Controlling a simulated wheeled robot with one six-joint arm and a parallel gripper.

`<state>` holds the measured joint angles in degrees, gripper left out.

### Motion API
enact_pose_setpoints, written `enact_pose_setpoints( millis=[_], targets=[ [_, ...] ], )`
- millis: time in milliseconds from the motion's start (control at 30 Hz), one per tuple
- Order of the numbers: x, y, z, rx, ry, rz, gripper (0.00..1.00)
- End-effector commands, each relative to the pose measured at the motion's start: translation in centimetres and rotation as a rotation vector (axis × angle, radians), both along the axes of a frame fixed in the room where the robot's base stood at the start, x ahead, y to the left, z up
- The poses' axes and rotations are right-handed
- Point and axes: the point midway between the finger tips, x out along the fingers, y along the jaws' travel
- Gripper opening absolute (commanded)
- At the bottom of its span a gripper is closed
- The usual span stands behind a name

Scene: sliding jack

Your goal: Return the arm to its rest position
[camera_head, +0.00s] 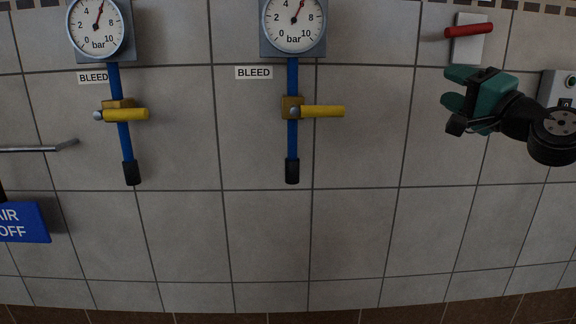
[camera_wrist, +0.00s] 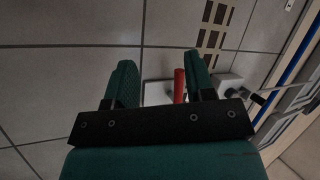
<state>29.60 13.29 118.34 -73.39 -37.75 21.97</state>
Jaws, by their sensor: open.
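My gripper (camera_head: 452,88) is at the upper right of the head view, in front of the tiled wall, with its green fingers pointing left. In the wrist view my gripper (camera_wrist: 160,75) shows its two green fingers apart, with nothing held between them. A red lever (camera_head: 469,30) on a pale plate (camera_head: 468,48) is just above the gripper in the head view. The red lever (camera_wrist: 180,86) also shows in the wrist view, beyond the fingers and close to the right one. I cannot tell any contact.
Two gauges (camera_head: 97,25) (camera_head: 293,22) hang on the wall, above blue pipes with yellow handles (camera_head: 126,114) (camera_head: 322,111). A blue sign (camera_head: 24,222) is at the left. A grey box (camera_head: 560,90) with a green button is behind my arm. The lower wall is clear.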

Motion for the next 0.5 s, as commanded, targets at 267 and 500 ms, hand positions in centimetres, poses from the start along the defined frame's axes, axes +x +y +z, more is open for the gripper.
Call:
enact_pose_setpoints(
  millis=[267,500],
  targets=[
    [-10.1,18.0,-8.5,-0.671,0.351,0.454,0.50],
    [-24.6,20.3,-15.9,-1.213,0.609,0.833,0.50]
  ],
)
